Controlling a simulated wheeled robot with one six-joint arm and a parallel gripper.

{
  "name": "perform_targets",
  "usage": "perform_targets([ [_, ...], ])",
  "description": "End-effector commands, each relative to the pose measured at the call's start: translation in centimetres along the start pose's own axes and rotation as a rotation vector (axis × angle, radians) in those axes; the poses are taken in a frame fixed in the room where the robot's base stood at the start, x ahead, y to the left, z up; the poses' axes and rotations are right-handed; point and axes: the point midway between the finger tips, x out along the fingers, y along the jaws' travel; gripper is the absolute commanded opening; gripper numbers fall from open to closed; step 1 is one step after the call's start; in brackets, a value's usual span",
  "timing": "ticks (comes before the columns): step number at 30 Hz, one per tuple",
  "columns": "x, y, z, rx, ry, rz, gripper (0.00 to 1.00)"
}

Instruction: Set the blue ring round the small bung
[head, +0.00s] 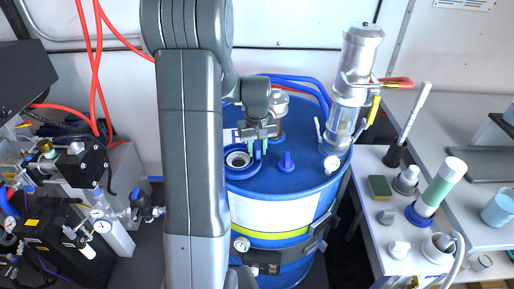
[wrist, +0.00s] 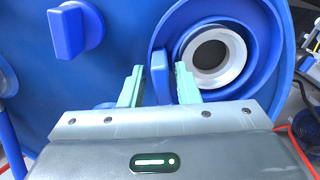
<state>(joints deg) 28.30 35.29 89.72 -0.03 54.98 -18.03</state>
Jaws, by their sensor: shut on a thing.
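My gripper (wrist: 158,84) is over the blue drum lid, with its two pale green fingers on either side of an upright blue tab (wrist: 160,76). The tab stands at the edge of the blue ring (wrist: 277,72). In the wrist view the ring appears around a pale round fitting with a dark centre (wrist: 212,52), likely the small bung. The same fitting shows in the head view (head: 238,159), below and left of my gripper (head: 258,146). I cannot tell whether the ring rests on the lid or hangs above it.
A blue handle (head: 287,161) stands on the lid of the drum (head: 285,180), right of my gripper. A clear-bodied metal cylinder (head: 350,90) rises at the lid's right. A bench (head: 370,205) at right holds a sponge (head: 380,187) and a green-banded tube (head: 440,187). Hoses run behind.

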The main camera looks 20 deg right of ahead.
Motion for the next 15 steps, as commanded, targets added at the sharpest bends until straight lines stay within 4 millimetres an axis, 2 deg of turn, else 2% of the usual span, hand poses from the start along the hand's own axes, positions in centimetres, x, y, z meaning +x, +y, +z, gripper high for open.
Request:
perform_targets([
  [7,0.59,0.0,0.0,0.0,0.0,0.0,0.04],
  [8,0.48,0.0,0.0,0.0,0.0,0.0,0.35],
  [9,0.47,0.0,0.0,0.0,0.0,0.0,0.38],
  [15,0.49,-0.01,0.01,0.0,0.0,0.0,0.38],
])
